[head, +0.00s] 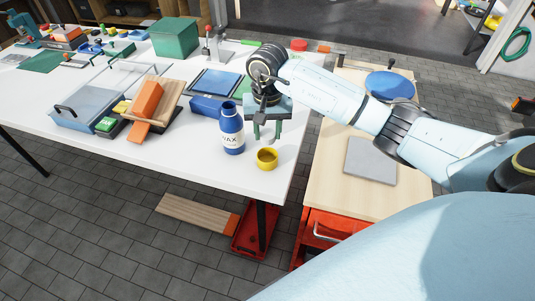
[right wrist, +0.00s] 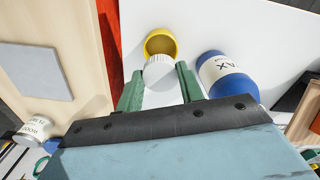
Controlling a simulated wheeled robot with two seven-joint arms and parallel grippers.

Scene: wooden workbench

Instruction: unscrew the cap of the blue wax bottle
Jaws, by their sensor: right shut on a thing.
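The blue wax bottle (head: 232,130) stands upright near the right front of the white table, with its blue neck bare of a cap. Its label also shows in the right wrist view (right wrist: 218,69). My right gripper (head: 266,135) is beside the bottle, to its right, with its fingers pointing down. In the right wrist view its green fingers (right wrist: 158,88) are shut on a white ribbed cap (right wrist: 160,69). The cap is apart from the bottle. A yellow round open dish (head: 267,158) stands just below and in front of the gripper. My left gripper is not in view.
A wooden cart (head: 328,180) with a grey plate (head: 370,160) stands to the right. The front table edge is close to the dish.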

